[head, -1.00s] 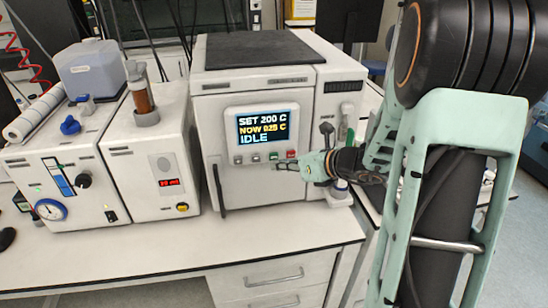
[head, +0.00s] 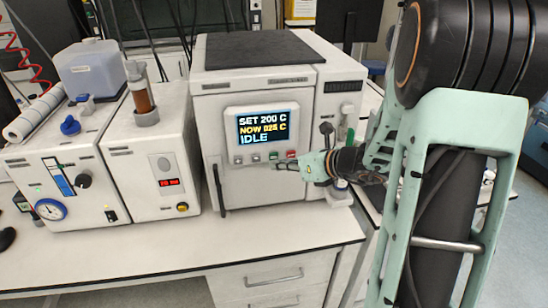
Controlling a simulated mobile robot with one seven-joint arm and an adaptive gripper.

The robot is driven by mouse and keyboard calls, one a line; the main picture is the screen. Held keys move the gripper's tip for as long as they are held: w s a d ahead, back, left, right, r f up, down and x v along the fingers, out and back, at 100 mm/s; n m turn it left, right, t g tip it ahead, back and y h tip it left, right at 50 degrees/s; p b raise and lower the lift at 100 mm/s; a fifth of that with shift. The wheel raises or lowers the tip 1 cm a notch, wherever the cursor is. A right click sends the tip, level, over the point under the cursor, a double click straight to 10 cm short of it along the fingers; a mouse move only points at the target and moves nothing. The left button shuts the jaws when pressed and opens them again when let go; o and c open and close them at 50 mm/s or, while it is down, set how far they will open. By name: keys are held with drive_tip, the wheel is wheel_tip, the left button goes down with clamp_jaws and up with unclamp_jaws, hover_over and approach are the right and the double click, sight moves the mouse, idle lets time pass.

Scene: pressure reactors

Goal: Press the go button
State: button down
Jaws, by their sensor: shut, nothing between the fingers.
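The reactor (head: 245,185) is a white box with a dark top on the bench. Its screen (head: 262,127) reads SET 200 C, NOW 025 C, IDLE. Under the screen is a row of small buttons: two pale ones at the left, a green button (head: 274,156) and a red button (head: 291,154) at the right. Any lettering on them is too small to read. My gripper (head: 277,167) is shut and empty. Its fingertips point left, just below the green button in the picture. I cannot tell whether they touch the panel.
Left of the reactor stand a white unit with a red display (head: 169,182) and a unit with a gauge (head: 50,209). A black door handle (head: 217,188) runs down the reactor's left front. The bench top (head: 190,240) in front is clear.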

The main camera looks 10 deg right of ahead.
drive_tip(key=shift+w, duration=0.15)
drive_tip(key=shift+w, duration=0.3)
drive_tip(key=shift+w, duration=0.35)
idle(0.8)
idle(0.3)
drive_tip(key=shift+s, duration=0.8)
drive_tip(key=s+b, duration=0.1)
drive_tip(key=s, duration=0.4)
idle(0.5)
